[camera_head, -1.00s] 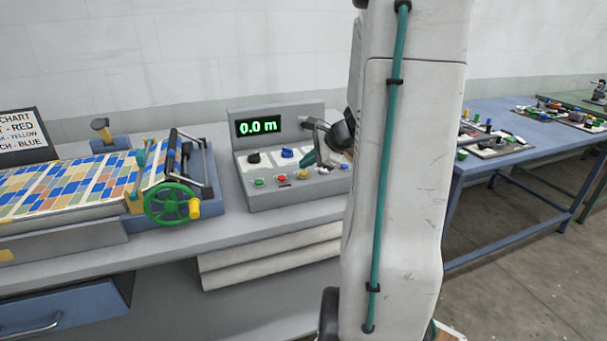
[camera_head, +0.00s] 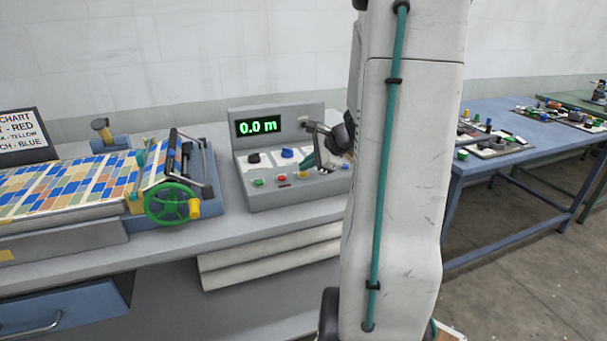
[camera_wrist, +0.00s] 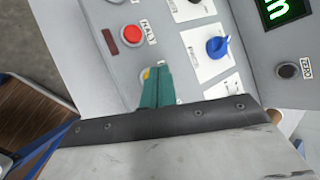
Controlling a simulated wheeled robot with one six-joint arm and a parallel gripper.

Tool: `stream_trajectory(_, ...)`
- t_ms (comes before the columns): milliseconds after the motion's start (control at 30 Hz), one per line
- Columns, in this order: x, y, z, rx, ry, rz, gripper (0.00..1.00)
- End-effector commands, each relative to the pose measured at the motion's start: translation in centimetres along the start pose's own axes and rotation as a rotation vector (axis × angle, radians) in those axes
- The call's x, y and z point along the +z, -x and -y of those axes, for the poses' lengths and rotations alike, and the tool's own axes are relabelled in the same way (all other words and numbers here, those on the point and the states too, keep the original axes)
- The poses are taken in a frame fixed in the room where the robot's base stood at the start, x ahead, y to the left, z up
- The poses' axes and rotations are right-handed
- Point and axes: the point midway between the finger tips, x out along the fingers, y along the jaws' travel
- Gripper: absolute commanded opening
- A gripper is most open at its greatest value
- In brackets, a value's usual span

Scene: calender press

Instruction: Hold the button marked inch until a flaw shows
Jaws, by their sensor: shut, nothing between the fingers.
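The grey control box (camera_head: 290,195) stands on the bench, its green display (camera_head: 257,127) reading 0.0 m. Along its front are a green button (camera_head: 258,183), a red button (camera_head: 282,178) and a yellow button (camera_head: 303,175). My gripper (camera_wrist: 158,70) is shut and empty, its teal fingertips over the yellow button (camera_wrist: 146,74) and covering most of it. I cannot tell whether they touch or press it. No inch marking is readable. The red button (camera_wrist: 131,34) has a label that seems to read HALT. The colored patchwork sheet (camera_head: 70,180) lies at left.
A blue knob (camera_wrist: 218,47) and a black button marked ZERO (camera_wrist: 287,70) are near the fingers. A green handwheel (camera_head: 168,204) with a yellow handle is left of the box. A color chart sign (camera_head: 22,135) stands far left. A blue table (camera_head: 500,160) is at right.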

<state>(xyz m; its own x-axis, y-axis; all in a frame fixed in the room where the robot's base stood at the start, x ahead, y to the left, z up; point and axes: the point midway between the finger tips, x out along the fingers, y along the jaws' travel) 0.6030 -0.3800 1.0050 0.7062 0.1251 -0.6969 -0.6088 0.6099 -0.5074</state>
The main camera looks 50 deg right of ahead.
Motion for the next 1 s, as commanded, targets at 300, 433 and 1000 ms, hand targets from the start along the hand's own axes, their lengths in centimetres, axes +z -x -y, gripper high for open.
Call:
stream_trajectory(300, -0.07, -0.11, -0.08, 0.0, -0.001, 0.0, 0.0)
stream_trajectory(433, -0.15, -0.22, -0.16, 0.0, -0.001, 0.0, 0.0)
stream_trajectory(1000, -0.37, -0.52, -0.38, 0.001, 0.0, 0.0, 0.0)
